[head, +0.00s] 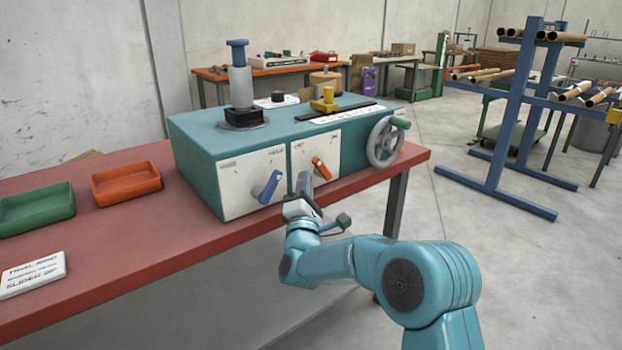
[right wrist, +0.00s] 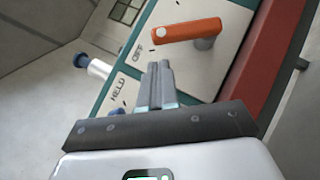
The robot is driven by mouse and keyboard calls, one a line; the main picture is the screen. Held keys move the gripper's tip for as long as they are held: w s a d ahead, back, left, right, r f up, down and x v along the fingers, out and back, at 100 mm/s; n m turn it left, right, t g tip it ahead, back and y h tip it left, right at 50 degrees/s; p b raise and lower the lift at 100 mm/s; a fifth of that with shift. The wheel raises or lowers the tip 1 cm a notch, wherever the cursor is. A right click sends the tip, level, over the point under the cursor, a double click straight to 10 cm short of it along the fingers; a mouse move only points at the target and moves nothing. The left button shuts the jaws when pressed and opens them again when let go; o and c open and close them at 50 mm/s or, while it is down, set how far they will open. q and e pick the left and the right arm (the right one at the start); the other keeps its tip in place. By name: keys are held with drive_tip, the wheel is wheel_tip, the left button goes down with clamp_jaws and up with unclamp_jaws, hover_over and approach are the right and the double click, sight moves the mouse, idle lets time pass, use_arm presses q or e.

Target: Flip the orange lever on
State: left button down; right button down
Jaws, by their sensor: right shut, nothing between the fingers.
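The orange lever (head: 321,168) is on the right white panel on the front of the teal machine (head: 190,150). In the right wrist view the orange lever (right wrist: 187,31) lies across the upper middle, its white-dotted end toward a label reading OFF. My right gripper (head: 304,184) is in front of the panels, below and left of the lever. In the right wrist view its fingers (right wrist: 161,68) are together and empty, pointing at the panel just below the lever; I cannot tell whether they touch it. My left gripper is out of view.
A blue lever (head: 268,187) is on the left panel, close to my right gripper. A handwheel (head: 385,142) is at the machine's right end. Orange (head: 127,184) and green (head: 37,207) trays and a white sign (head: 32,274) lie on the red bench (head: 150,254).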

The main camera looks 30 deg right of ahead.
drive_tip(key=shift+d+r, duration=0.65)
drive_tip(key=shift+d, duration=0.2)
